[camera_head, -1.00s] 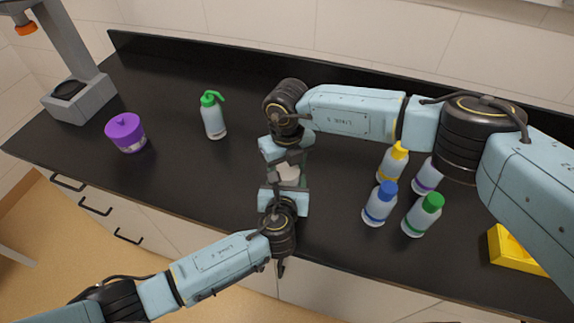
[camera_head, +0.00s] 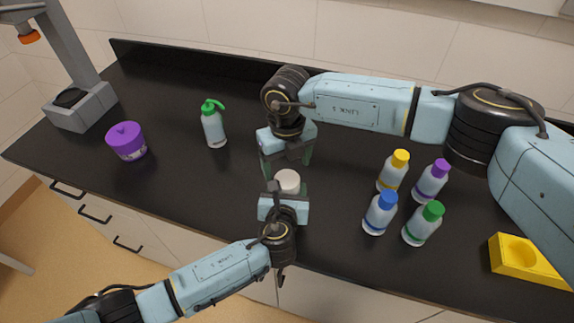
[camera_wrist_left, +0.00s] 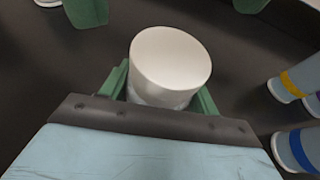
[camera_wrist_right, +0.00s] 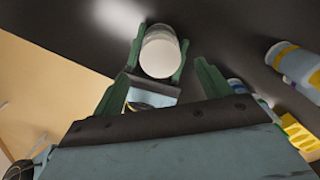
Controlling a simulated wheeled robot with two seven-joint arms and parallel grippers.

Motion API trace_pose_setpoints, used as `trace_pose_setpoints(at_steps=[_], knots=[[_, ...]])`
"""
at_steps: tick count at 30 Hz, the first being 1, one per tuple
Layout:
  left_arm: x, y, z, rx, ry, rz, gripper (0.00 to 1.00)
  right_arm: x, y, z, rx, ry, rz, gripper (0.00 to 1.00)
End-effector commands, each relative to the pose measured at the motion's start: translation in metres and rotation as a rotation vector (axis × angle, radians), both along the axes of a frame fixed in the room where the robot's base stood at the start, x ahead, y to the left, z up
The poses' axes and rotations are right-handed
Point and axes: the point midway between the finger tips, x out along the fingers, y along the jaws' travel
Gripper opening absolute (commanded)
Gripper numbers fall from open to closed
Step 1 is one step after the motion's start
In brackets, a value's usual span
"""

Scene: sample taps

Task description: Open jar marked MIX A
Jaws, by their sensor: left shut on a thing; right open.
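A jar with a white lid (camera_head: 287,181) stands near the front edge of the dark counter, the lid on it. Its label is not readable. My left gripper (camera_head: 284,194) is shut on the jar body from the front, as the left wrist view (camera_wrist_left: 162,95) also shows. The white lid (camera_wrist_left: 171,58) faces up there, above the fingers. My right gripper (camera_head: 287,164) is open and empty, just behind and above the jar. The right wrist view shows the lid (camera_wrist_right: 160,55) beyond its spread fingers, apart from them.
Several bottles with coloured caps, including a blue-capped one (camera_head: 380,212), stand to the right. A yellow block (camera_head: 520,262) lies at far right. A green-topped wash bottle (camera_head: 213,125), a purple-lidded container (camera_head: 126,141) and a grey stand (camera_head: 80,108) are left.

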Motion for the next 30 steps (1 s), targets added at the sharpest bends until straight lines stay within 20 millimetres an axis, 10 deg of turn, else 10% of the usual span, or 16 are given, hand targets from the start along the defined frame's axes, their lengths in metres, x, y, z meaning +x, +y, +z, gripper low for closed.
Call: trace_pose_setpoints(at_steps=[21, 30], knots=[[0.000, 0.000, 0.000, 0.000, 0.001, 0.000, 0.00, -0.001, 0.003, 0.031, 0.003, 0.002, -1.059, 0.77], [0.000, 0.000, 0.000, 0.000, 0.001, 0.000, 0.00, -0.001, 0.000, 0.020, -0.002, 0.003, -1.176, 0.77]])
